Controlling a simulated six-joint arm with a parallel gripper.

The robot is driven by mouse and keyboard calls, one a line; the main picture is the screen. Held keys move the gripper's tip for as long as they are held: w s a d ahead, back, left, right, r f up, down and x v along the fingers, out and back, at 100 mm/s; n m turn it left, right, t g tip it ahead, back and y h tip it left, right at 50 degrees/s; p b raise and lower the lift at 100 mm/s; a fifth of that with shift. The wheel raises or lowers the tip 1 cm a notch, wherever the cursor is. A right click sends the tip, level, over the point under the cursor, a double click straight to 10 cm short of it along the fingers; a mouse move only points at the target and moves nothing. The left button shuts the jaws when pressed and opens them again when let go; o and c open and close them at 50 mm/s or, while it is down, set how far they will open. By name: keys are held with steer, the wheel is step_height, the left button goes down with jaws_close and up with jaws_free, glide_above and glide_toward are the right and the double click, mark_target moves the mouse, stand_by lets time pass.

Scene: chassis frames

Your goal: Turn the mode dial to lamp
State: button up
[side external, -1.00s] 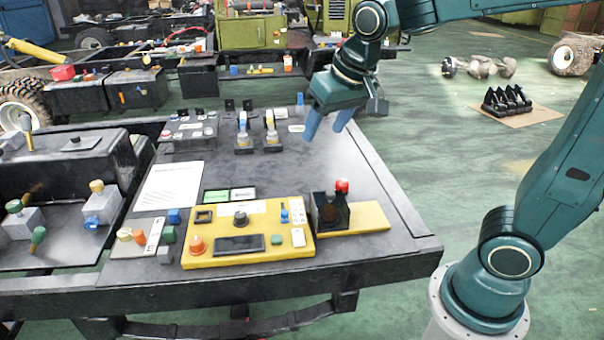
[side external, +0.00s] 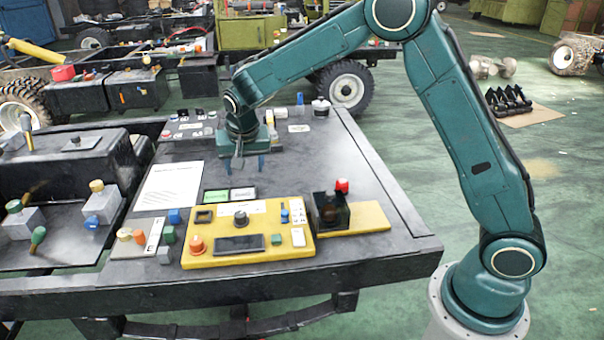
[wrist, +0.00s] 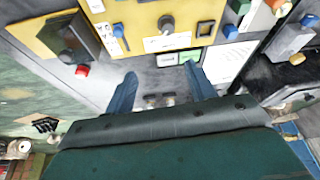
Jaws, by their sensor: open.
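The black round dial (side external: 240,218) stands on the yellow panel (side external: 200,261), beside a pale label strip whose words are too small to read. In the wrist view the dial (wrist: 166,24) is at the top, beyond my fingertips. Which way its pointer faces is unclear. My gripper (side external: 248,168) is open, points down and is empty. It hangs over the dark bench behind the panel, apart from the dial. In the wrist view my two blue fingers (wrist: 163,82) are spread, with bare bench and small fittings between them.
A dark open box (side external: 331,212) with a red knob (side external: 342,186) stands right of the panel. An orange button (side external: 196,245) and dark display (side external: 239,243) share the panel. Green (side external: 216,196) and white plates lie behind it. A paper sheet (side external: 170,187) lies left. The bench's right side is clear.

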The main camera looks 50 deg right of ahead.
steer(key=m, duration=0.1)
glide_above(240, 214)
steer(key=s+a, duration=0.4)
step_height(240, 214, down, 8)
steer(key=shift+f+h, duration=0.15)
steer(key=shift+h, duration=0.15)
steer(key=x, duration=1.3)
steer(key=shift+s+d+f, duration=0.1)
steer(key=shift+d+f, duration=0.05)
steer(key=shift+f, duration=0.25)
steer(key=c, duration=1)
